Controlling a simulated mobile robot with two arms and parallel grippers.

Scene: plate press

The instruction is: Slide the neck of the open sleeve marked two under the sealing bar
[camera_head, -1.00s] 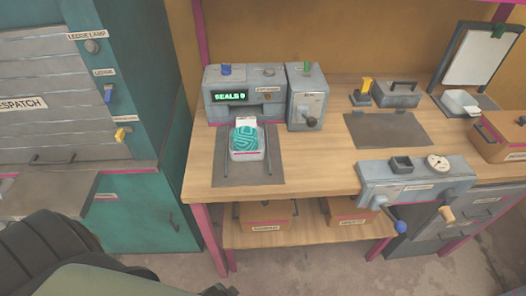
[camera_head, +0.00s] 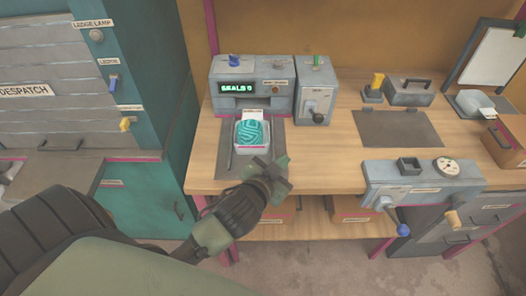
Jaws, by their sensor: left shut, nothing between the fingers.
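The open sleeve (camera_head: 252,146) lies on the dark mat in front of the sealer, with a teal ball of yarn (camera_head: 250,132) showing in it. Its pale neck end (camera_head: 252,114) points at the slot of the sealer (camera_head: 250,90), whose display reads SEALS 0. I cannot read a number two on the sleeve. My left gripper (camera_head: 274,170) is shut and empty. It is in front of the sleeve's near right corner, over the front of the bench; I cannot tell whether it touches. My right gripper is not in view.
A grey box with a dark-knobbed lever (camera_head: 316,92) stands right of the sealer. Thin rails run beside the sleeve on the mat (camera_head: 224,162). A crank unit (camera_head: 424,184) sits at the bench front. A bare dark mat (camera_head: 398,128) lies right of centre. The despatch cabinet (camera_head: 75,85) stands left.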

